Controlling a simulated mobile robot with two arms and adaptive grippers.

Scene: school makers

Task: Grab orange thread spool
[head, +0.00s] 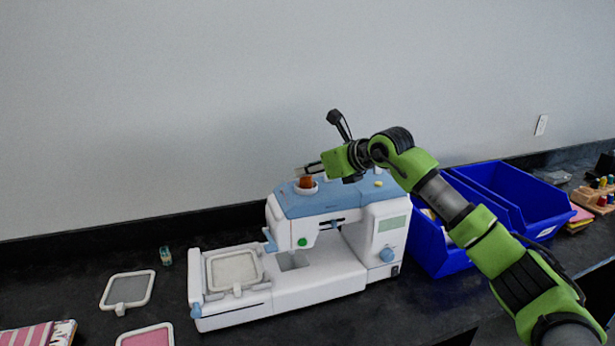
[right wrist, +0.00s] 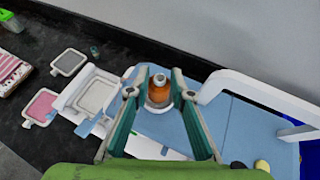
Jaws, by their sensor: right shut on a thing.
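The orange thread spool (head: 306,182) stands at the top left of the white and blue sewing machine (head: 300,204). In the right wrist view the spool (right wrist: 158,92) is upright between the fingertips. My right gripper (head: 304,171) reaches in from the right above the machine and is shut on the spool. In the right wrist view both green fingers of the right gripper (right wrist: 159,88) flank the spool. I cannot tell whether the spool is lifted off its seat. My left gripper is in neither view.
Blue bins (head: 510,195) stand right of the machine. Embroidery hoops (head: 128,290) and a small spool (head: 165,256) lie on the dark counter to the left. A wooden rack with spools (head: 596,194) is at the far right. The wall is close behind.

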